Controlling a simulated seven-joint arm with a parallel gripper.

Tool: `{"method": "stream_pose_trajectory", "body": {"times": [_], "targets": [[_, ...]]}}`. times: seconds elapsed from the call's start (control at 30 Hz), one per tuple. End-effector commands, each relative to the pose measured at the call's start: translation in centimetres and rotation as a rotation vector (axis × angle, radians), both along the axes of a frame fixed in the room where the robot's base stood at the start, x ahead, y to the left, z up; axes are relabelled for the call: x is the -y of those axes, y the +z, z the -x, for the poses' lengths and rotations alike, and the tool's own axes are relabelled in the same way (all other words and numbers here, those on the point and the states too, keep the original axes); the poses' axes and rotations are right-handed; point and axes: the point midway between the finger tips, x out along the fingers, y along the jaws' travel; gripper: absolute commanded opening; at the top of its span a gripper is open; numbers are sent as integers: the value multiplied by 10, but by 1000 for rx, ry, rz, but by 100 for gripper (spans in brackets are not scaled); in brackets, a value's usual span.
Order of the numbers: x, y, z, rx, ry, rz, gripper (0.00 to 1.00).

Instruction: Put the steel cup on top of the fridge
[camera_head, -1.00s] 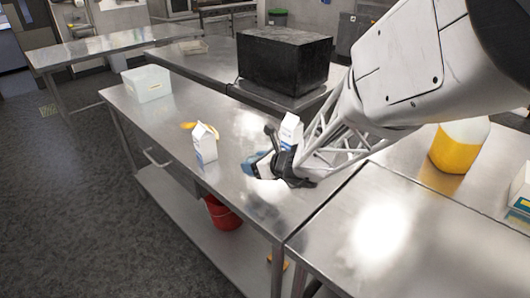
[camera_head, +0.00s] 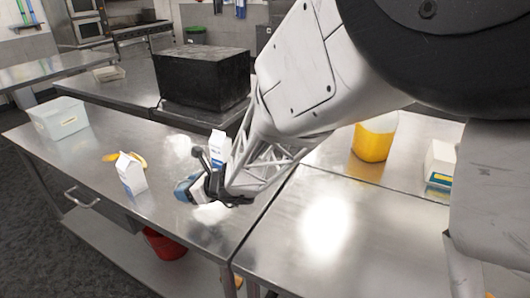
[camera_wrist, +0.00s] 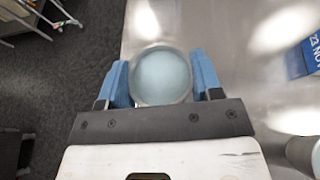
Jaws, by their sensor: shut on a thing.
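The steel cup (camera_wrist: 162,78) shows from above in the wrist view as a round, pale grey-blue shape. My gripper (camera_wrist: 163,72) has its two blue fingers on either side of the cup and is shut on it. In the head view my gripper (camera_head: 187,188) is low over the steel counter, to the right of the front milk carton. The cup is mostly hidden there by the fingers. I cannot tell whether it touches the counter. I cannot make out a fridge in either view.
Two milk cartons, one in front (camera_head: 131,174) and one behind (camera_head: 217,146), flank my gripper on the steel counter (camera_head: 75,160). The near right counter is bare.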

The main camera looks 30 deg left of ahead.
Motion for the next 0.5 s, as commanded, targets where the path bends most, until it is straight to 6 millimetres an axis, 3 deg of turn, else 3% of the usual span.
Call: {"method": "stream_pose_trajectory", "body": {"times": [0.33, 0.5], "targets": [[1, 1, -3, 0, -6, -1, 33], [7, 3, -19, 0, -37, -1, 33]]}}
